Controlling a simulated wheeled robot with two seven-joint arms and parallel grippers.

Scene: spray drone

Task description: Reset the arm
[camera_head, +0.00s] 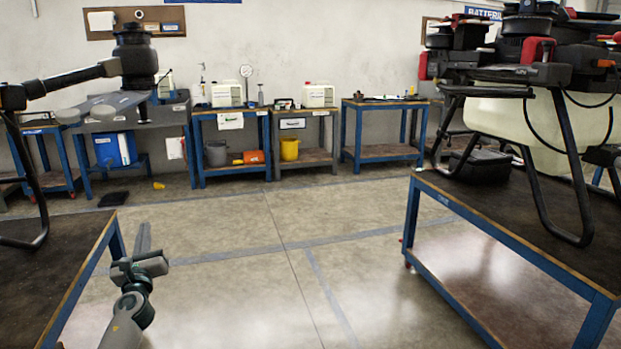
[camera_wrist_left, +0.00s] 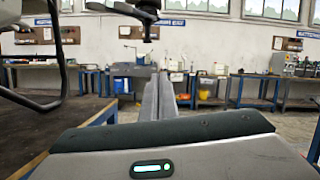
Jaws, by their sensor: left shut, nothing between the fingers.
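My left arm reaches in from the bottom left of the head view. Its gripper (camera_head: 143,234) points away from me over the floor, just right of the left workbench. In the left wrist view the two grey fingers (camera_wrist_left: 158,97) lie together, shut, with nothing between them. My right gripper is in neither view.
A large spray drone (camera_head: 520,75) stands on the right workbench (camera_head: 500,218). Part of another drone (camera_head: 100,70) overhangs the left workbench (camera_head: 85,250). Blue-framed benches with white canisters (camera_head: 226,95) and a yellow bucket (camera_head: 290,149) line the wall. The middle floor is clear.

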